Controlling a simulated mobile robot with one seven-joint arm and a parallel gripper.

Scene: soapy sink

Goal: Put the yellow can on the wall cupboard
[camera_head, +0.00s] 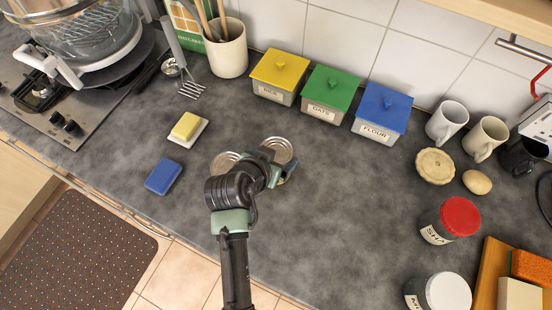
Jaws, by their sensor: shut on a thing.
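Two round silver can tops show at the middle of the counter. The right can (278,147) is at the end of my gripper (275,166), and the left can (224,160) is partly behind my arm. My gripper is shut on the right can. Its side is hidden by my gripper and the steep view, so I cannot tell its colour or whether it is off the counter. No yellow can side shows. A pale wooden edge (505,14) at the top right may be part of the wall cupboard; no cupboard top shows.
Behind stand yellow-lidded (279,76), green-lidded (330,93) and blue-lidded boxes (381,113). Mugs (447,121), a pie (435,166) and jars (449,220) stand right. Butter (186,126) and a blue sponge (163,176) lie left. The front middle counter is clear.

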